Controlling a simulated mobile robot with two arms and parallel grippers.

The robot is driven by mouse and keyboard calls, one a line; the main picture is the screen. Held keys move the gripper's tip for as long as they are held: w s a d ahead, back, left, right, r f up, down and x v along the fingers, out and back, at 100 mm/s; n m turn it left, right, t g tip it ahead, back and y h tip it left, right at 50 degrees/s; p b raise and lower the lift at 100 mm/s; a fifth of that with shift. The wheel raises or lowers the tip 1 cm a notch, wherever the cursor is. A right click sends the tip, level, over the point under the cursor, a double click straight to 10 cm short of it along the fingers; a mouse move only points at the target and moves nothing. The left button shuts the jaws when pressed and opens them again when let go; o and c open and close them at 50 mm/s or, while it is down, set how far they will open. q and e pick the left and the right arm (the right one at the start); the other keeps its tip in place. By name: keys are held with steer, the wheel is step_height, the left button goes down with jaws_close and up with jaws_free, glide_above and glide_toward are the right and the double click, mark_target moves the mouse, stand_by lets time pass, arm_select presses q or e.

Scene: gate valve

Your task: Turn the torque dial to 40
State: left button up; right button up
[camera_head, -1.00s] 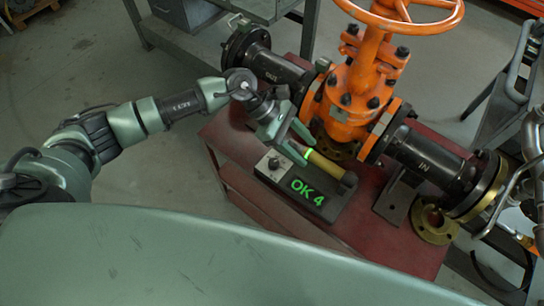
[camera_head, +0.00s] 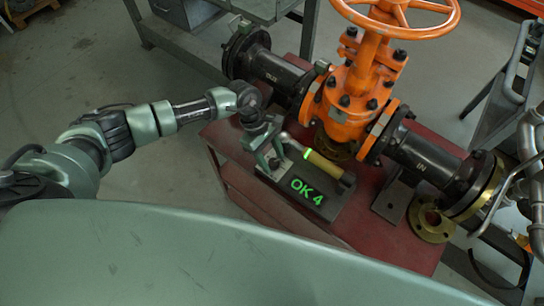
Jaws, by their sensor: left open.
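A black tester box with a green lit display (camera_head: 307,190) reading "OK 4" sits on the red table. A pale plate with a small dial lies at the box's left end, now largely hidden behind my left gripper. My left gripper (camera_head: 269,161) is open, its fingers pointing down around or just above the dial; I cannot tell whether they touch it. A wrench with a yellowish handle (camera_head: 324,164) and a green lit ring lies across the back of the box, just right of the gripper. My right gripper is not in view.
An orange gate valve (camera_head: 360,90) with a handwheel and black flanged pipes stands close behind the box. A loose brass flange (camera_head: 432,219) lies on the red table (camera_head: 372,250) at right. Bare table lies in front of the box.

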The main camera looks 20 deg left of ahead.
arm_select(q)
steer(key=shift+c, duration=0.3)
jaws_close()
steer(key=n+t, duration=0.1)
steer(key=n, duration=0.1)
steer(key=shift+s+n, duration=0.15)
steer(key=shift+n, duration=0.25)
steer(key=shift+r+n+t+p, duration=0.1)
steer(key=shift+n+t+p, duration=0.35)
steer(key=shift+n, duration=0.35)
steer(key=n+t+p, duration=0.1)
steer(key=n, duration=0.2)
steer(key=shift+s+p, duration=0.1)
steer(key=shift+p, duration=0.25)
steer(key=shift+n+t, duration=0.25)
steer(key=shift+n, duration=0.45)
